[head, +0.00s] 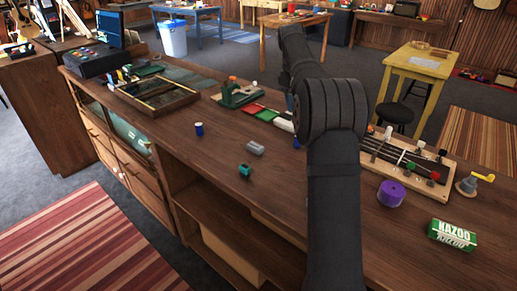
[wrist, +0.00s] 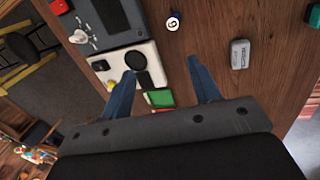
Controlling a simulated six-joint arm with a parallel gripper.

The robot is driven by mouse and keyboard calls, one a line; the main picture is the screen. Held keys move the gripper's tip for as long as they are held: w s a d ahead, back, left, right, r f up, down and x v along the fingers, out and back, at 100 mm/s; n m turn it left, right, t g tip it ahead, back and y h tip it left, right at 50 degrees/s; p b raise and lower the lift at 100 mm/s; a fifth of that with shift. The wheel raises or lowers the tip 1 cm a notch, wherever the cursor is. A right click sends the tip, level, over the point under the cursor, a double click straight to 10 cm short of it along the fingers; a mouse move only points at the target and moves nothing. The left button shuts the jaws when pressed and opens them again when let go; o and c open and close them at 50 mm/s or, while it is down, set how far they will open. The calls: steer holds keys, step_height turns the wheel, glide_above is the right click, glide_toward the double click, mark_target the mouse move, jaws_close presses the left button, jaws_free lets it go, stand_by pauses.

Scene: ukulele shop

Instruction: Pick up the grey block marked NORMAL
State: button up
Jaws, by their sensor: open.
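The grey block (head: 254,147) lies on the wooden counter, in the middle of the head view. It also shows in the wrist view (wrist: 240,54), right of my gripper's fingers, with dark lettering too small to read surely. My gripper (wrist: 162,72) is open, its two blue fingers apart with nothing held between them. In the wrist view the block lies outside the fingers, beyond the right one. In the head view my arm hides most of my gripper.
A green block (head: 245,171) sits near the grey one. A numbered round piece (wrist: 173,22) lies ahead of the fingers. A blue can (head: 199,129), purple roll (head: 390,193) and KAZOO box (head: 452,235) stand on the counter (head: 175,150). Bare wood surrounds the grey block.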

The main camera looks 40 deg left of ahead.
steer(key=s+a+g, duration=0.3)
steer(key=s+a, duration=0.5)
steer(key=s, duration=0.4)
glide_above(258, 146)
steer(key=shift+n, duration=0.4)
steer(key=f, duration=1)
steer(key=shift+s+a, duration=0.15)
steer(key=shift+s, duration=0.05)
steer(key=shift+w+f, duration=0.1)
steer(key=shift+f, duration=2.95)
steer(key=shift+c, duration=0.3)
steer(key=c, duration=1)
